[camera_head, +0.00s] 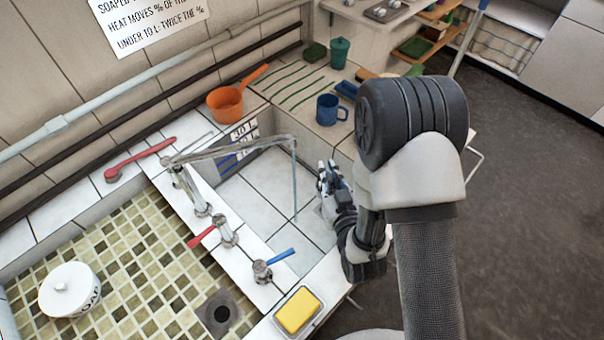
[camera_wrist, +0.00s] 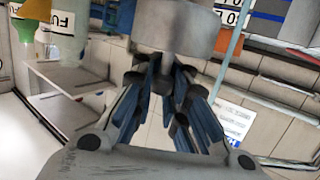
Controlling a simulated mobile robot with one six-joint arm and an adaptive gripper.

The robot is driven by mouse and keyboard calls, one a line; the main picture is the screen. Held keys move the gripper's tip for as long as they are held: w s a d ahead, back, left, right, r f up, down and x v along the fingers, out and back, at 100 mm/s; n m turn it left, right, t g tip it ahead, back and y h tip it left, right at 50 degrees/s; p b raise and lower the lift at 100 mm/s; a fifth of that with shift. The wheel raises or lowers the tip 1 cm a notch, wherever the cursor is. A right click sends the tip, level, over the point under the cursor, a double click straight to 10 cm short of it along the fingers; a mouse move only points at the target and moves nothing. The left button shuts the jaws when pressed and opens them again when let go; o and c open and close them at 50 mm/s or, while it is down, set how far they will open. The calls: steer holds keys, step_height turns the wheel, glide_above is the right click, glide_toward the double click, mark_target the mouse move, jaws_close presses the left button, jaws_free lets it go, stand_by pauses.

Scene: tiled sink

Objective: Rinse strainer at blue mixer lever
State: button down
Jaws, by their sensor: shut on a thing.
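The blue mixer lever (camera_head: 281,256) is on a metal tap on the white-tiled ledge between the two basins. A long spout (camera_head: 235,150) reaches over the white basin (camera_head: 260,205), and a thin pale blue vertical stream (camera_head: 295,185) hangs from its end. My gripper (camera_head: 327,172) is at the right side of that basin, a little right of the stream. In the wrist view its blue-padded fingers (camera_wrist: 165,75) are closed on a smooth pale grey thing (camera_wrist: 175,25), which I take to be the strainer. Its shape is mostly cut off there and unclear in the head view.
A red lever (camera_head: 201,237) is beside the blue one. An orange pan (camera_head: 225,104), a blue mug (camera_head: 331,110) and a teal jar (camera_head: 340,52) stand on the back counter. A yellow sponge (camera_head: 297,310) lies at the front. A white soap pot (camera_head: 70,290) is in the left basin.

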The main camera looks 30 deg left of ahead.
steer(key=d+r+p, duration=0.1)
steer(key=d+r, duration=0.3)
steer(key=d, duration=0.1)
steer(key=shift+s+p, duration=0.25)
steer(key=shift+p, duration=0.1)
stand_by(0.3)
stand_by(1.0)
